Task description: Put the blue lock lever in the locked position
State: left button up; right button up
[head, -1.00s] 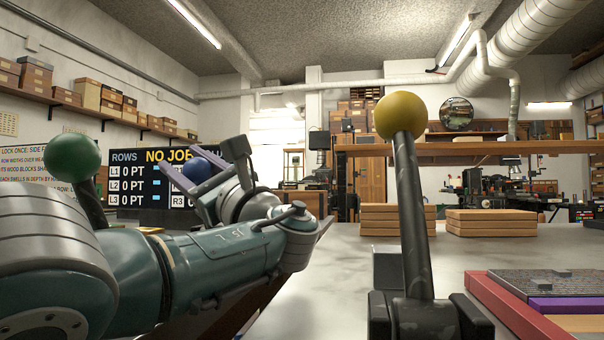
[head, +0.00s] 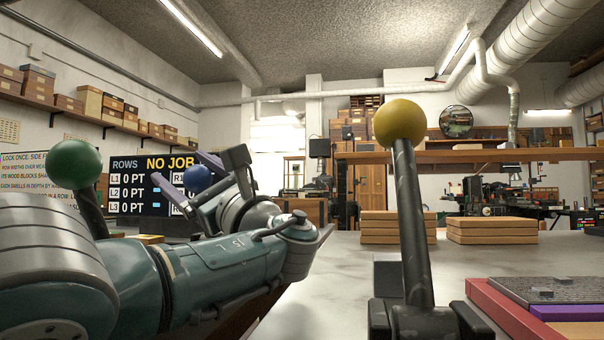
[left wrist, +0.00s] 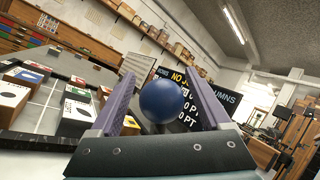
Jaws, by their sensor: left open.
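In the left wrist view the blue knob (left wrist: 163,101) sits in the gap between the two purple fingers of my left gripper (left wrist: 160,95). The fingers are open, with one on each side of the knob in that view. I cannot tell how deep the knob lies between them. My right gripper is not in view.
A yellow-knobbed lever (head: 400,119) stands close in front. A green-knobbed lever (head: 75,163) is at left, beside my left arm. A scoreboard (head: 140,185) stands behind the blue knob. Wooden blocks (head: 398,227) lie on the pale table (head: 345,270), with a red-edged tray (head: 500,305) at right.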

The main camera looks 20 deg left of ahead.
pick_arm(q)
jog(key=s+d, duration=0.2)
jog(key=d, duration=1.1)
jog(key=shift+f, duration=0.25)
